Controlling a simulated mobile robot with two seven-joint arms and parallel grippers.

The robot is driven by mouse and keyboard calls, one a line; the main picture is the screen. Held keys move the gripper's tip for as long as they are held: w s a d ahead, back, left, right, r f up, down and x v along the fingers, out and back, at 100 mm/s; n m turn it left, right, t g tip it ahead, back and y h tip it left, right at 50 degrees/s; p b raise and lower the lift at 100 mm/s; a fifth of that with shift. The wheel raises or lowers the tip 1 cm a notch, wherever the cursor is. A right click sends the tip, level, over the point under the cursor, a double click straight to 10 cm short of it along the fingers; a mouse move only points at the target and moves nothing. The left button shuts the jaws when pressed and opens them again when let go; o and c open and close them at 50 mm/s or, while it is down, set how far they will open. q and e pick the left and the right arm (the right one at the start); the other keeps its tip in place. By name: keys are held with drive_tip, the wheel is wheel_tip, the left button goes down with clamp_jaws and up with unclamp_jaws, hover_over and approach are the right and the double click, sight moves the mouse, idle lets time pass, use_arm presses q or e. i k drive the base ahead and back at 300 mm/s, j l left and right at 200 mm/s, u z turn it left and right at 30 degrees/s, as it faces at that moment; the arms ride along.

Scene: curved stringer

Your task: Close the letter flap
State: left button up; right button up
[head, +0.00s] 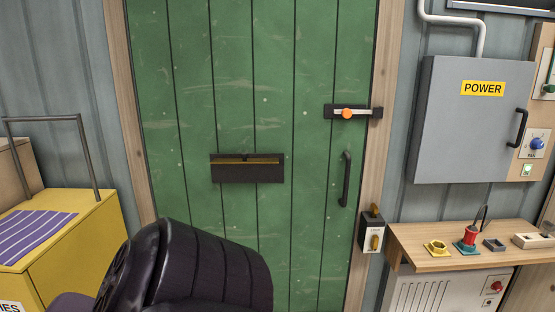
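The letter flap (247,173) is a dark, wide rectangular plate on the green plank door (310,60), left of the door's middle height. A brass-coloured strip shows in its upper part, under a dark top edge, so the flap looks at least partly open; the exact angle is hard to tell. A dark, rounded link of my own arm rises from the bottom left and ends below the flap, apart from it in the picture. No fingertips of either gripper show.
A bolt with an orange knob (347,113) and a dark pull handle (346,180) are on the door's right. A yellow box (75,250) stands left. A wooden shelf (460,260) with small items and a grey power cabinet (460,130) are right.

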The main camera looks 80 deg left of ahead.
sight(244, 158)
drive_tip(key=u, duration=2.65)
